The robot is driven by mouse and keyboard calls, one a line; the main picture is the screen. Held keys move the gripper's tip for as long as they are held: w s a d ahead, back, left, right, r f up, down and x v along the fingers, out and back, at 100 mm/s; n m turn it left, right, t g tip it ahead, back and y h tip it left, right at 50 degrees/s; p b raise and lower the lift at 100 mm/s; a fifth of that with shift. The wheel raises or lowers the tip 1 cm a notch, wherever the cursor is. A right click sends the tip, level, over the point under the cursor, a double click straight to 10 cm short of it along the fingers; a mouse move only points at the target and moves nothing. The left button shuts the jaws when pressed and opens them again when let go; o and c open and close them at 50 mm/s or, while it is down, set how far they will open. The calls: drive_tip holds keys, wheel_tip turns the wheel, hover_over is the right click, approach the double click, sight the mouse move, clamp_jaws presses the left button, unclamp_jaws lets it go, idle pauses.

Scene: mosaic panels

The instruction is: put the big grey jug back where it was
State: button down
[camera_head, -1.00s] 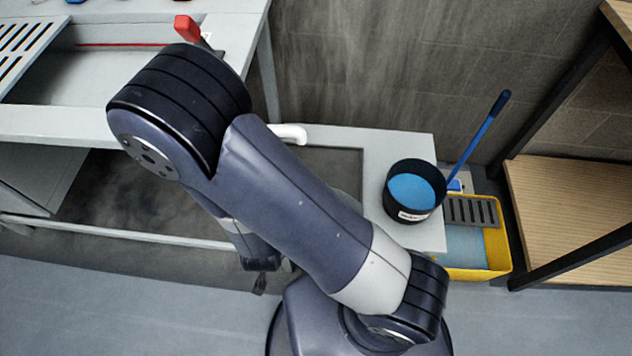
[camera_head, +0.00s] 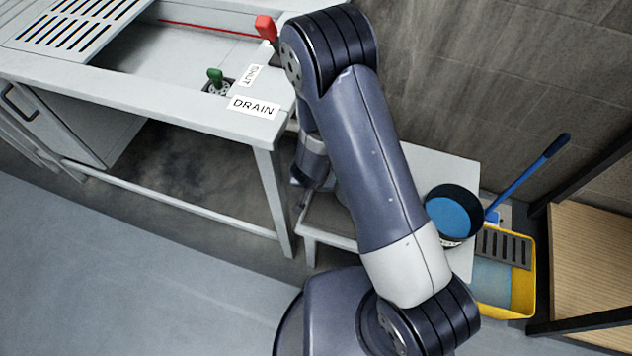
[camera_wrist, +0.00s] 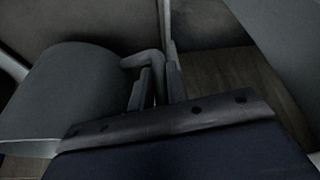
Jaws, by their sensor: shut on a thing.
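The big grey jug (camera_wrist: 70,95) fills the left of the wrist view, with its handle (camera_wrist: 145,59) towards my gripper. My gripper (camera_wrist: 158,88) has its two fingers close together at the handle and is shut on it. In the head view my gripper (camera_head: 301,198) hangs low beside the sink bench's right front leg, partly behind my arm. What the jug's base touches is not visible.
The sink bench (camera_head: 150,98) has a red lever (camera_head: 266,28), a green valve (camera_head: 215,76) and DRAIN and SHUT labels. A low grey stand (camera_head: 440,163) carries a black bucket (camera_head: 452,210) of blue liquid. Floor is clear at front left.

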drive_tip(key=shift+w, duration=0.25)
drive_tip(key=shift+w+d+f, duration=0.1)
drive_tip(key=shift+w+f, duration=0.15)
drive_tip(key=shift+f, duration=0.05)
drive_tip(key=shift+f+b, duration=1.3)
drive_tip(key=shift+f, duration=0.2)
drive_tip(key=shift+f, duration=0.2)
drive_tip(key=c, duration=1.4)
unclamp_jaws()
drive_tip(key=shift+s, duration=0.1)
drive_tip(key=shift+r, duration=0.1)
